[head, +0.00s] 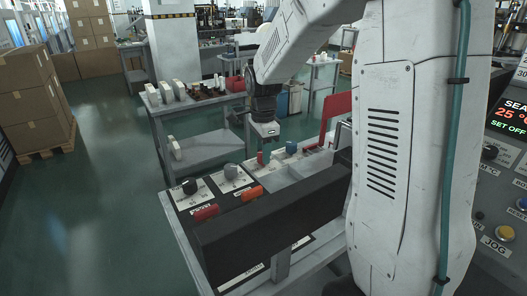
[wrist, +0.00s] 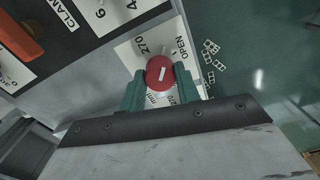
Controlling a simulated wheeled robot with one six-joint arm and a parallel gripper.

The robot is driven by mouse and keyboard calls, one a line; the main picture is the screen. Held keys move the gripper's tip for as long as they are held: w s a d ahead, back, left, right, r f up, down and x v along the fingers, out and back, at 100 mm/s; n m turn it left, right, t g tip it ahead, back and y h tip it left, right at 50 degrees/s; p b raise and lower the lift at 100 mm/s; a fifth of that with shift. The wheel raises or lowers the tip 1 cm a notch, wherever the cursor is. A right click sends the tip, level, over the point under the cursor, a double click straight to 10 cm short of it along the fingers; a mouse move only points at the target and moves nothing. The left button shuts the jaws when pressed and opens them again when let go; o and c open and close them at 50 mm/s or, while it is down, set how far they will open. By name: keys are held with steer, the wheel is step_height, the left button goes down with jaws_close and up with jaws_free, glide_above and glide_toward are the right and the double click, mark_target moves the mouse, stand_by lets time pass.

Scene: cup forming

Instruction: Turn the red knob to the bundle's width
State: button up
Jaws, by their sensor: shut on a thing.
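The red knob (wrist: 158,64) is in the middle of the wrist view, on a white dial plate (wrist: 127,51) with printed marks including "270" and "OPEN". A short white pointer line on the knob runs nearly up and down in the picture. My gripper (wrist: 160,83) has its two teal fingers closed against opposite sides of the knob. The fingers cover part of the plate's lower print. In the head view my wrist hangs over the panel's far end, where the knob is small and hard to make out. I cannot tell which thing is the bundle.
A grey side table (head: 210,108) behind holds several white pieces. Green floor is clear at left, beside stacked cartons (head: 30,95).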

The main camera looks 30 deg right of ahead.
steer(key=n, duration=1.3)
steer(key=shift+n, duration=0.3)
steer(key=n, duration=1.3)
steer(key=shift+n, duration=0.3)
steer(key=n, duration=0.5)
steer(key=shift+n, duration=0.3)
steer(key=n, duration=0.9)
steer(key=shift+r, duration=0.1)
steer(key=n, duration=0.4)
steer(key=shift+n, duration=0.3)
